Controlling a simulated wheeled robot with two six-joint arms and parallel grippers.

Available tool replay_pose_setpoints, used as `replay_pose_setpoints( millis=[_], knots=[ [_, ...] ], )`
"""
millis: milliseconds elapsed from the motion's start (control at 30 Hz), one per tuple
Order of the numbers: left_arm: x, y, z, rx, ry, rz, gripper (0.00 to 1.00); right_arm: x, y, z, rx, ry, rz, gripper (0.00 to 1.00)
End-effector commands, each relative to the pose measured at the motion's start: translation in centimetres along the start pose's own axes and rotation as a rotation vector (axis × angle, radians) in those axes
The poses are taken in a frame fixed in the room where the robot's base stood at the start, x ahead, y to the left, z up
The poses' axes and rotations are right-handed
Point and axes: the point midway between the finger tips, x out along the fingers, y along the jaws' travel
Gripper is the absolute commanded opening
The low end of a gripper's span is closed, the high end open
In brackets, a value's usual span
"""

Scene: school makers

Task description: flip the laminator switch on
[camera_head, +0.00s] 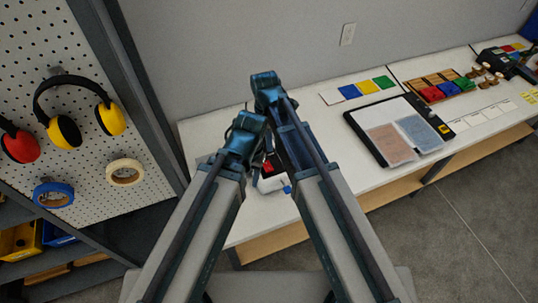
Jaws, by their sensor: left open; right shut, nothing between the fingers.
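A small white object with a red part (268,168) and a blue part (287,190) shows on the white table between my forearms. It may be the laminator, but it is mostly covered by my arms and I cannot make out its switch. My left gripper (256,165) is the lower one, just above and left of the red part. It is open, its fingers partly hidden by its own wrist. My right gripper (268,92) is higher and farther back, close beside the left one. It is shut and empty. I cannot tell whether either gripper touches anything.
A black tray (375,150) with two pouches lies right of my arms. Colored cards (362,88) lie behind it, and colored blocks (455,88) and stamps stand farther right. A pegboard (85,85) with ear muffs and tape rolls stands at left. The table's left end is clear.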

Motion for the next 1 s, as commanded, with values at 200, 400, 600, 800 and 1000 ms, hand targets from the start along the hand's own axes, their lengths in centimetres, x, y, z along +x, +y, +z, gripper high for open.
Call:
replay_pose_setpoints(
  millis=[200,400,600,800,1000],
  knots=[
    [-1.9,-0.2,0.1,-0.001,0.000,0.000,0.50,-2.1,1.4,-0.3,-0.168,0.008,-0.008,0.00],
    [-1.9,-0.2,0.1,-0.001,0.000,0.000,0.50,-2.1,1.5,-0.3,-0.199,0.010,-0.009,0.00],
    [-1.9,-0.2,0.1,0.000,0.000,0.000,0.50,-2.1,1.5,-0.3,-0.198,0.010,-0.009,0.00],
    [-1.4,-0.1,0.1,0.000,0.000,0.000,0.50,-1.6,1.5,-0.3,-0.197,0.009,-0.008,0.00],
    [0.2,0.0,0.0,0.003,0.000,0.000,0.50,0.0,1.5,-0.3,-0.196,0.009,-0.008,0.00]
  ],
)
